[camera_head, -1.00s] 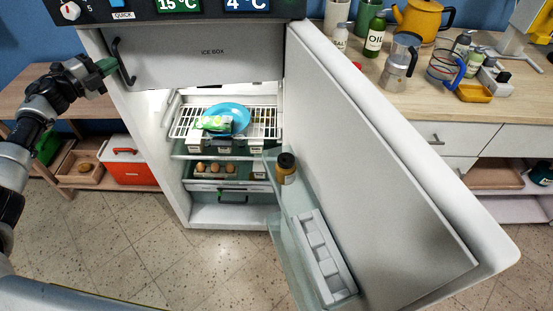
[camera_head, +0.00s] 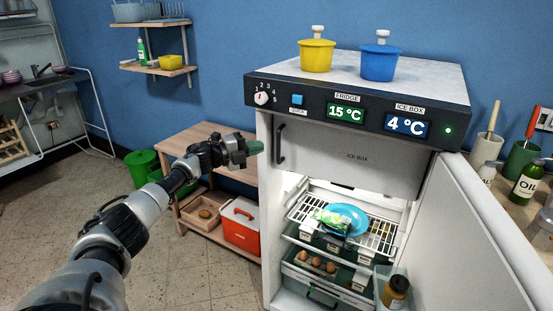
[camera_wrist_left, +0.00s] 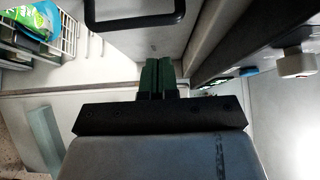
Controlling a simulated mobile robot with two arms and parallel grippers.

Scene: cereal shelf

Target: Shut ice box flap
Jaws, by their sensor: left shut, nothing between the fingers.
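My left gripper (camera_head: 254,148) is just left of the handle, shut and empty, with green fingertips. The fingers show together in the left wrist view (camera_wrist_left: 157,76), apart from the handle. My right gripper is not in view.
The fridge door (camera_head: 470,240) stands open to the right. Inside, a blue plate (camera_head: 344,218) with a green packet sits on the wire rack. Yellow (camera_head: 317,56) and blue (camera_head: 379,62) pots stand on top. A wooden shelf unit (camera_head: 190,145) is at left.

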